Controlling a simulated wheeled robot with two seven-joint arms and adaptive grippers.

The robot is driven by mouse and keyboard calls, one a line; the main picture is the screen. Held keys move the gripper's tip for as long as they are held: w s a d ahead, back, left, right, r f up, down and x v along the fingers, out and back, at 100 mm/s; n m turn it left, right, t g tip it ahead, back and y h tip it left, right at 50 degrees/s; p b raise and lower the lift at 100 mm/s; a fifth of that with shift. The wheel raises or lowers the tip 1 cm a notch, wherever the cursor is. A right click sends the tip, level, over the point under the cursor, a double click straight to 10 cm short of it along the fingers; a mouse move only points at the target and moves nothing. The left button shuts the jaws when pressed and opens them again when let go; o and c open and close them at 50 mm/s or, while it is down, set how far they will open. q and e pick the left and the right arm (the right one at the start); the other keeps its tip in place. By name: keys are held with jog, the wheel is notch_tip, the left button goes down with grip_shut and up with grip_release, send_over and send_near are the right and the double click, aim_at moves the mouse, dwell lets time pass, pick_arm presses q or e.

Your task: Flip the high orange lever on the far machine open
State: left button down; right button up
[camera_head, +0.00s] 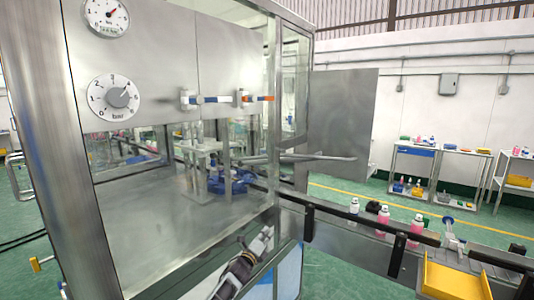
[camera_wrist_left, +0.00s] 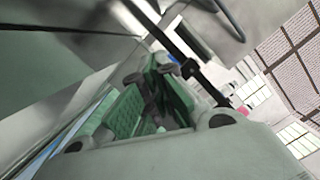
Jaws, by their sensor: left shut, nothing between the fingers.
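The orange lever (camera_head: 259,98) is small and lies about horizontal, high on the metal panel of the machine (camera_head: 150,60). It sits at the right end of a row of valve fittings, right of a blue lever (camera_head: 196,99). My left gripper (camera_head: 264,236) is shut and empty, low by the machine's front right corner, well below and apart from the orange lever. My right gripper is not in view.
Two round gauges (camera_head: 114,97) are on the panel's left. A metal corner post and frame stand near the levers. An open grey door (camera_head: 343,120) juts right. A conveyor (camera_head: 350,235) carries pink and white bottles, with a yellow tray (camera_head: 455,280) beside it.

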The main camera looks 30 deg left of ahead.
aim_at(260, 99)
pick_arm(q)
jog(key=s+r+m+t+h, duration=0.1)
jog(key=r+m, duration=0.3)
jog(key=r, duration=0.9)
jog(key=s+r+m+t+h+b, duration=0.1)
jog(key=s+r+m+t, duration=0.3)
jog(key=r, duration=0.9)
jog(key=s+r+m+t+h+b, duration=0.1)
jog(key=r+m, duration=0.5)
jog(key=r, duration=0.8)
jog(key=shift+s+t+h, duration=0.65)
jog(key=shift+t+h, duration=0.05)
jog(key=shift+t, duration=0.2)
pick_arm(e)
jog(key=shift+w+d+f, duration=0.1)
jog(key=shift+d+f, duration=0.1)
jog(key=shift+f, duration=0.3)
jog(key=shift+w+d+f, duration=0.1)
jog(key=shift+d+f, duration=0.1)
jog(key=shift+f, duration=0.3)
pick_arm(q)
jog(key=shift+w+a+r+y, duration=0.1)
jog(key=shift+a+r+y, duration=0.05)
jog(key=shift+y, duration=0.15)
